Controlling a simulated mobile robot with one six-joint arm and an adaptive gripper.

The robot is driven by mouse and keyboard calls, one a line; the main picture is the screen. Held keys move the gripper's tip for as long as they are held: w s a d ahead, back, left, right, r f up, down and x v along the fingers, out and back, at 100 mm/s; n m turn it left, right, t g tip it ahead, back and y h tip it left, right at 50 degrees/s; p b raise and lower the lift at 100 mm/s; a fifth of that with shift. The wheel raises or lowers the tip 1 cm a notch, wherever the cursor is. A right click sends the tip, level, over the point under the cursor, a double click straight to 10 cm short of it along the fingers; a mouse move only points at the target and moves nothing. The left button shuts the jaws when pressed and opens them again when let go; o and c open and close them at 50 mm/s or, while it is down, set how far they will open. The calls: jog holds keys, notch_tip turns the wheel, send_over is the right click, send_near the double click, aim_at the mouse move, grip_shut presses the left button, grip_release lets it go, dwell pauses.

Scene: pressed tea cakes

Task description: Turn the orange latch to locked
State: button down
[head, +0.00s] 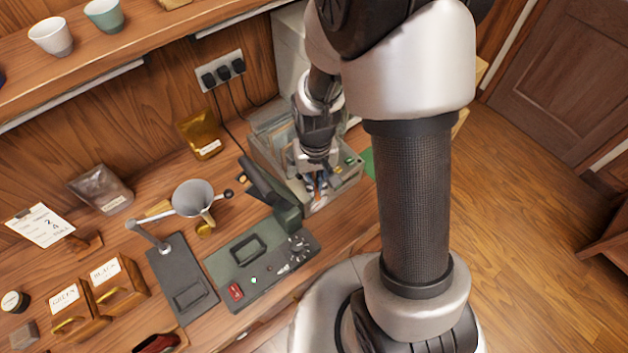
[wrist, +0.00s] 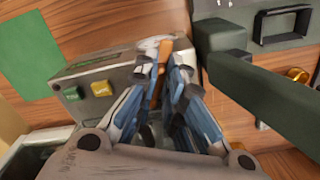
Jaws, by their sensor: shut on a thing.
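The orange latch (wrist: 158,72) is a narrow upright bar on the front of a grey machine, seen in the wrist view. It also shows as a small orange strip in the head view (head: 317,186). My gripper (wrist: 162,75) is shut on the latch, with a finger on each side of it. In the head view my gripper (head: 316,178) reaches down to the front of the grey machine (head: 348,181). The fingers cover part of the latch, and I cannot tell its marked position.
A green and a yellow button (wrist: 101,89) sit beside the latch. A dark green press (head: 262,262) with a raised arm stands close by on the wooden counter. A funnel on a stand (head: 193,197) is further left. A green mat (wrist: 28,55) lies nearby.

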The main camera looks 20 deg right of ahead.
jog(key=n, duration=0.5)
jog(key=shift+d, duration=0.25)
jog(key=shift+w, duration=0.1)
dwell(0.4)
jog(key=c, duration=1.7)
grip_release()
jog(key=shift+r, duration=0.1)
notch_tip(320, 180, up, 12)
jog(key=shift+f, duration=0.1)
